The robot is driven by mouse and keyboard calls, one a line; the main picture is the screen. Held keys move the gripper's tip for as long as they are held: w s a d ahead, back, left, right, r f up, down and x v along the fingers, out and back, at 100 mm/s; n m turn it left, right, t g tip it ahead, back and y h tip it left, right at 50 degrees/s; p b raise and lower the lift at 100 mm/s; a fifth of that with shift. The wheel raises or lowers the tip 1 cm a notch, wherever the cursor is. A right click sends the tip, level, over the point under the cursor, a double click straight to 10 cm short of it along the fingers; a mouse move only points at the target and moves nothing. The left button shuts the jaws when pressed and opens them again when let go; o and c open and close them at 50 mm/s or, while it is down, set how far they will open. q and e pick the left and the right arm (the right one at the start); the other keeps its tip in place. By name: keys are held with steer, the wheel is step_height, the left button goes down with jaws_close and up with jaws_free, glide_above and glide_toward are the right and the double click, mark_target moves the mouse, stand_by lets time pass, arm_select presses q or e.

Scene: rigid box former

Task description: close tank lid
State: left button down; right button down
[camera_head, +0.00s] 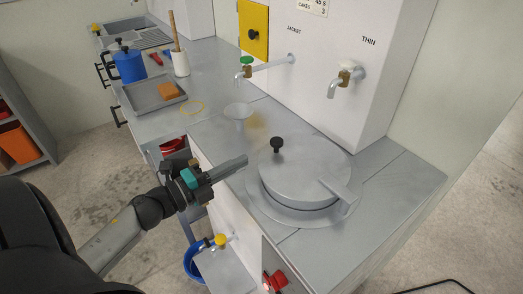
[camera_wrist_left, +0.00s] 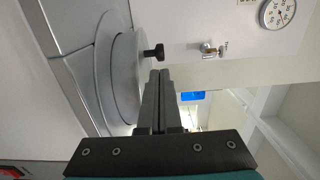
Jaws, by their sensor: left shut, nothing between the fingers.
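The round grey tank lid (camera_head: 312,178) lies over the round tank opening in the counter, with a flat ring (camera_head: 262,205) around it. I cannot tell whether it is fully seated. Its black knob (camera_head: 277,144) stands on the far-left part of the lid, and a flat arm (camera_head: 338,190) joins it at the right. My left gripper (camera_head: 243,162) is shut and empty, just left of the lid. In the left wrist view its fingertips (camera_wrist_left: 159,74) point at the black knob (camera_wrist_left: 153,53) with a small gap. The lid (camera_wrist_left: 123,75) shows beside them. My right gripper is not in view.
Two taps, one green-handled (camera_head: 246,68) and one beige-handled (camera_head: 347,72), stick out from the white cabinet (camera_head: 325,50) behind the lid. A small funnel (camera_head: 238,112) stands on the counter. Further left are a tray (camera_head: 150,95) and a blue pot (camera_head: 129,66).

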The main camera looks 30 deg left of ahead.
mark_target(272, 145)
arm_select(q)
steer(key=shift+x, duration=3.55)
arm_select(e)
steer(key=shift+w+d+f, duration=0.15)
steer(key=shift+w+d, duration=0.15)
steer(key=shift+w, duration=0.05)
